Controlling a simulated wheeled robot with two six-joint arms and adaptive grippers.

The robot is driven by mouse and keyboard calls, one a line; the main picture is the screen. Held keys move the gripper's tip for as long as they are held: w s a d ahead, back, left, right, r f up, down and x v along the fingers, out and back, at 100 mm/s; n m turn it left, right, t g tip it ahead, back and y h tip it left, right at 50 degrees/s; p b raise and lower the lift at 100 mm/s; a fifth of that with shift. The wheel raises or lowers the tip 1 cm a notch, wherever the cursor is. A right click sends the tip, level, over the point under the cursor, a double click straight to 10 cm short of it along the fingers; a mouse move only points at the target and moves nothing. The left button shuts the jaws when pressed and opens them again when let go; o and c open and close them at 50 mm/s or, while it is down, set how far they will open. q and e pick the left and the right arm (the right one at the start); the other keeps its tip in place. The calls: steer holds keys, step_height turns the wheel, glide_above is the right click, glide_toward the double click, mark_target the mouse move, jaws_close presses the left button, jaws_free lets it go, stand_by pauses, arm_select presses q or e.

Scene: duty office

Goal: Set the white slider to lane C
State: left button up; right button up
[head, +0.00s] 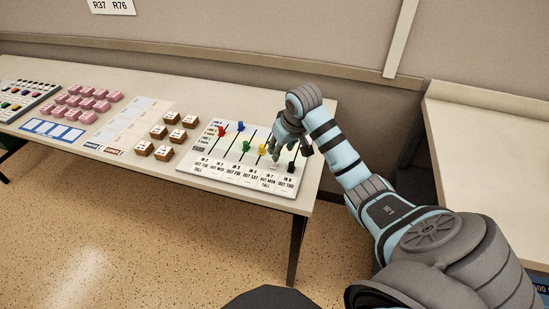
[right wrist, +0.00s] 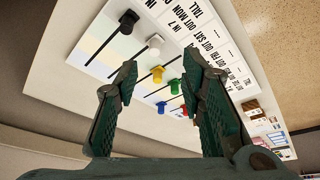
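The slider board (head: 190,168) lies on the table, with several coloured knobs on dark slots and printed labels along its near edge. The white slider (right wrist: 155,43) shows clearly in the right wrist view, between the black and yellow knobs, towards the label end of its slot. In the head view it is small and partly hidden by the gripper. My right gripper (head: 290,138) is over the board's right part. In the right wrist view its two fingers (right wrist: 160,78) are spread, with nothing held. Lane lettering is too small to read. My left gripper is out of view.
Neighbouring knobs are black (head: 291,166), yellow (head: 262,149), green (head: 246,146), blue (head: 239,126) and red (head: 221,131). Brown blocks (head: 164,152) and pink blocks (head: 87,104) stand further left. A partition wall (head: 250,40) rises behind the table.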

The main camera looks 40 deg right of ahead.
steer(key=b+x, duration=0.1)
steer(key=x, duration=0.3)
steer(key=w+b+x, duration=0.1)
steer(key=x, duration=0.3)
steer(key=d+b+x, duration=0.1)
steer(key=b+x, duration=0.1)
steer(key=x, duration=0.3)
steer(key=shift+w+r, duration=0.2)
steer(key=shift+r, duration=0.15)
steer(key=shift+r, duration=0.1)
steer(key=shift+c, duration=0.5)
jaws_close()
